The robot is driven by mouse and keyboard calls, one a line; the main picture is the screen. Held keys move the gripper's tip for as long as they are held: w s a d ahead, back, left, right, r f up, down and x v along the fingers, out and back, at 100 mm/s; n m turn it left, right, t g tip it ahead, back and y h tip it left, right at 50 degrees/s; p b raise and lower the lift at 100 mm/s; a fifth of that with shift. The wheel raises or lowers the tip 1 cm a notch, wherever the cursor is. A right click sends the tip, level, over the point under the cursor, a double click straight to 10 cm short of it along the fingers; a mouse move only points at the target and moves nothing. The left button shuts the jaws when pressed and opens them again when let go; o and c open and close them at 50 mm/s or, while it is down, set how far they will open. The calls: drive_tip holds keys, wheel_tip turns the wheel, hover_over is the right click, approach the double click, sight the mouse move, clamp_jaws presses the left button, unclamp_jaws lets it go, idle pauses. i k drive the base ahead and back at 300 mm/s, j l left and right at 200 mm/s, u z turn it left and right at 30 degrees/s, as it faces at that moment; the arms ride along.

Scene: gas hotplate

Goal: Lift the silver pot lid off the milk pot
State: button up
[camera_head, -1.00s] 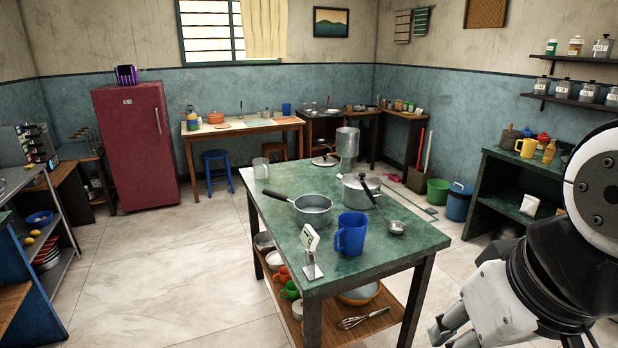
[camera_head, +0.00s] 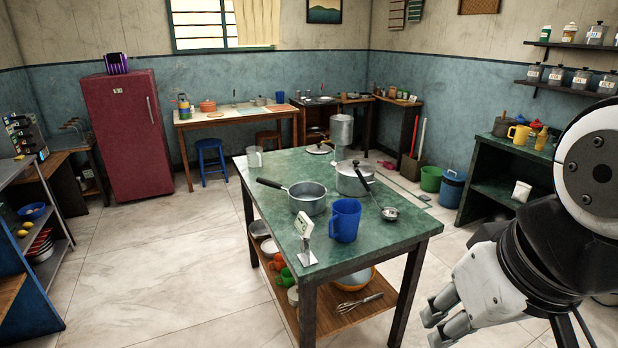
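A silver pot (camera_head: 350,186) with a silver lid (camera_head: 354,168) on it stands on the green table (camera_head: 270,172), right of a saucepan (camera_head: 308,198). A ladle (camera_head: 390,213) lies by it, its dark handle crossing in front of the pot. Another flat lid (camera_head: 319,148) lies at the table's far end, beside a tall silver pot (camera_head: 341,131). I cannot tell for sure which pot is the milk pot. My gripper (camera_head: 432,326) is at the lower right, off the table's right side, far from the pots. Its fingers look parted and hold nothing.
A blue mug (camera_head: 345,219) and a small sign stand (camera_head: 304,238) are on the table's near part. A clear cup (camera_head: 254,157) stands at the far left corner. Green and blue bins (camera_head: 452,188) stand beyond on the right. The floor left of the table is clear.

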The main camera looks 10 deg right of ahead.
sight(346, 167)
drive_tip(key=i+j+u, duration=0.4)
drive_tip(key=i+u, duration=0.35)
drive_tip(key=i, duration=0.15)
drive_tip(key=i+j+u, duration=0.1)
drive_tip(key=i, duration=0.6)
drive_tip(key=i+j, duration=0.15)
drive_tip(key=i, duration=0.6)
drive_tip(key=i+j+z, duration=0.1)
drive_tip(key=i+z, duration=0.4)
drive_tip(key=i+j+z, duration=0.25)
drive_tip(key=z, duration=0.2)
drive_tip(key=i+j+z, duration=0.3)
drive_tip(key=z, duration=0.2)
drive_tip(key=i+j+z, duration=0.2)
drive_tip(key=z, duration=0.2)
drive_tip(key=i+j+z, duration=0.15)
drive_tip(key=j+z, duration=0.3)
drive_tip(key=i+j+z, duration=0.1)
drive_tip(key=j+z, duration=0.7)
drive_tip(key=i+j+z, duration=0.15)
drive_tip(key=i+j, duration=0.1)
